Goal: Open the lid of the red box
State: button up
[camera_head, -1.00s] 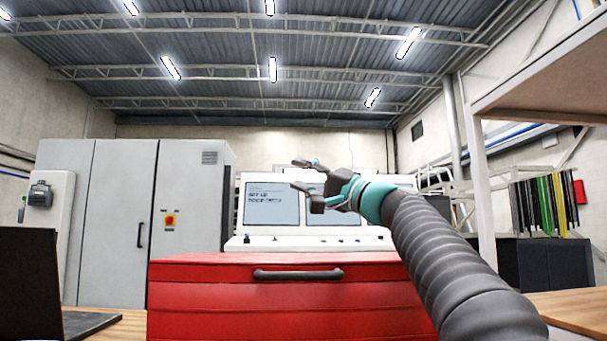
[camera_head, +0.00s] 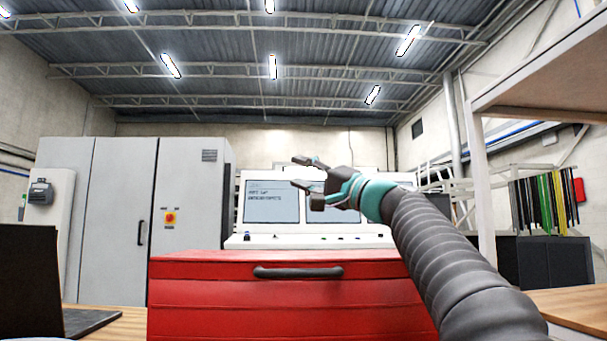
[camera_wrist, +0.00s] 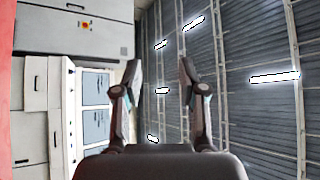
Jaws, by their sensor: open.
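The red box (camera_head: 230,310) stands on the wooden surface in the lower middle of the head view. Its lid (camera_head: 200,268) is down, and a dark grey bar handle (camera_head: 298,272) is on the lid's front. My gripper (camera_head: 298,173) is open and empty, above the lid and handle and apart from them, pointing left. In the wrist view my gripper's two fingers (camera_wrist: 160,78) are spread with nothing between them. A red strip at the left edge of the wrist view may be part of the box. The box's right end is hidden behind my arm.
A white console with screens (camera_head: 271,203) stands behind the box. A grey cabinet (camera_head: 115,215) is at the back left. A dark laptop (camera_head: 28,285) sits at the left. A wooden shelf (camera_head: 545,90) overhangs at the right. The air around my gripper is free.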

jog(key=v, duration=1.2)
jog(key=shift+f, duration=0.1)
